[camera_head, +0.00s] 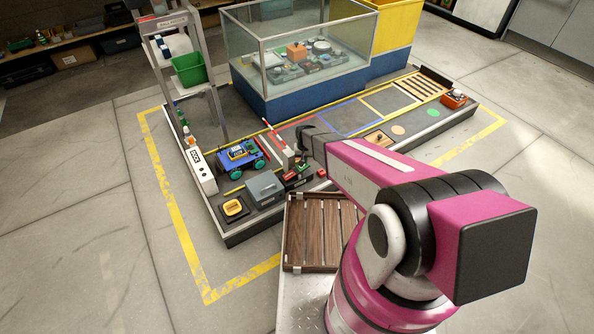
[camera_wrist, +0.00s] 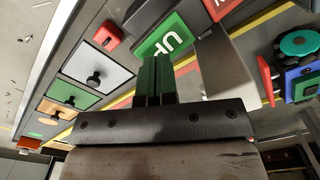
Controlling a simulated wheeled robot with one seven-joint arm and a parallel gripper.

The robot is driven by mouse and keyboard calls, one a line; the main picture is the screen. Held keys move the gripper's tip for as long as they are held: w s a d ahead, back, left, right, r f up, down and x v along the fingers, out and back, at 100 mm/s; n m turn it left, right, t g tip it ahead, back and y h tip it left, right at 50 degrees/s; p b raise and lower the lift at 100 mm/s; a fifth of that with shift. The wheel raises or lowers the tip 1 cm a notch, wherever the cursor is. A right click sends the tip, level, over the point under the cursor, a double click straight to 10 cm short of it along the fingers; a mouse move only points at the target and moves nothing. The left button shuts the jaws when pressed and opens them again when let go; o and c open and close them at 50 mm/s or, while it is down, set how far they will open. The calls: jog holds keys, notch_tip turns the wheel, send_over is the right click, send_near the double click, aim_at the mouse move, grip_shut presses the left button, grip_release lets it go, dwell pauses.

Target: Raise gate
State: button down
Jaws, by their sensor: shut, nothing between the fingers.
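The gate (camera_head: 273,135) is a thin red-and-white bar beside a pale post (camera_head: 288,159) in the head view; whether the bar is raised is hard to tell. A green button plate marked "UP" (camera_wrist: 172,36) shows top centre in the wrist view, with a red plate (camera_wrist: 224,7) beyond it. My gripper (camera_wrist: 154,60) is shut and empty, its dark green fingertips overlapping the near edge of the UP plate in the picture. I cannot tell whether they touch it. In the head view my arm partly hides this area.
A blue toy car (camera_head: 243,155) with green wheels stands left of the post. A grey box (camera_head: 265,189) and a yellow tray (camera_head: 234,208) lie near the front edge. A glass case (camera_head: 297,50) stands behind. A wooden slatted tray (camera_head: 312,230) is in front.

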jog(key=shift+f, duration=1.55)
dwell(0.9)
jog(key=shift+r, duration=0.1)
jog(key=shift+r, duration=3.45)
jog(key=s+d+r, duration=0.6)
jog(key=r, duration=0.3)
jog(key=s+d+r, duration=0.6)
jog(key=r, duration=0.4)
jog(key=s+d+r, duration=0.6)
jog(key=d+r, duration=0.1)
jog(key=r, duration=0.2)
jog(key=shift+s+r+m, duration=0.15)
jog(key=shift+s+m, duration=0.15)
jog(key=shift+m, duration=0.1)
